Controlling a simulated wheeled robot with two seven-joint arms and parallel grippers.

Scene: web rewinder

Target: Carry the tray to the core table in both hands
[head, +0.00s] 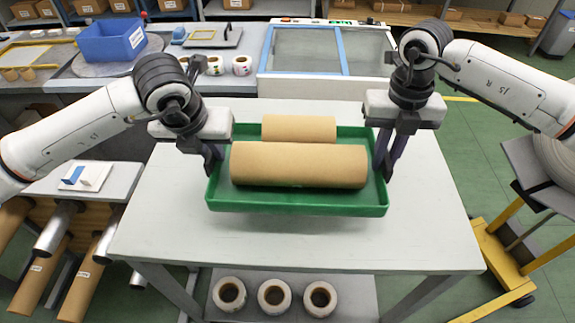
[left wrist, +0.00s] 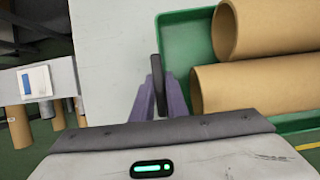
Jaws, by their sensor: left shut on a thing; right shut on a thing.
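The green tray (head: 300,206) is in the middle of the head view, over the white table (head: 420,225). Two brown cardboard cores lie in it, a longer front core (head: 300,166) and a shorter rear core (head: 298,128). My left gripper (head: 214,168) is shut on the tray's left wall. My right gripper (head: 385,170) is shut on its right wall. The left wrist view shows the left fingers (left wrist: 162,92) at the tray wall (left wrist: 188,45), with the cores' open ends beside it. I cannot tell for certain whether the tray touches the tabletop.
Several rolls (head: 274,295) sit on the shelf below the table. A blue bin (head: 110,40) and a machine with a blue-framed cover (head: 322,50) stand behind. A yellow-framed stand (head: 505,260) is at right, and long cores (head: 85,280) are racked at left. The table's front is clear.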

